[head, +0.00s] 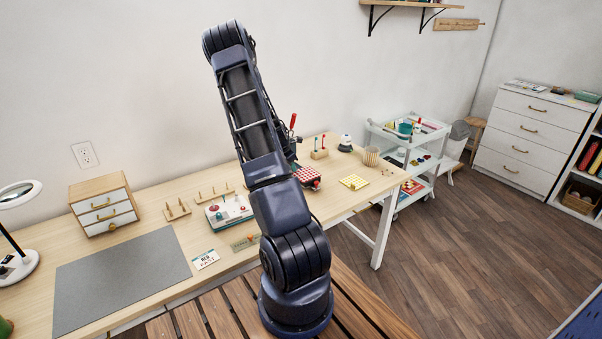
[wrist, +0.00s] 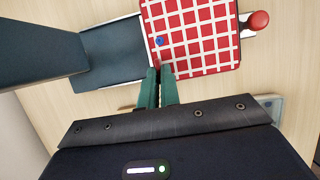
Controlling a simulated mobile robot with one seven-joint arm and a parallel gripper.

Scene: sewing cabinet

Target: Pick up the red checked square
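The red checked square (wrist: 205,42), red with white lines, fills the top middle of the wrist view. A small round blue spot (wrist: 160,41) shows near its left edge. In the head view the red checked square (head: 308,174) is at the back of the table, partly behind my arm. My gripper (wrist: 159,72) has its two green fingers close together at the square's lower left corner. A bit of red shows between the fingertips, so they appear shut on that corner. In the head view my gripper is hidden behind my arm.
A dark grey plate (wrist: 113,52) and a red knob (wrist: 258,21) flank the square. A yellow checked square (head: 354,182) lies to its right on the table. A red upright handle (head: 293,121) stands behind. A grey mat (head: 123,278) and small drawers (head: 104,205) are at left.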

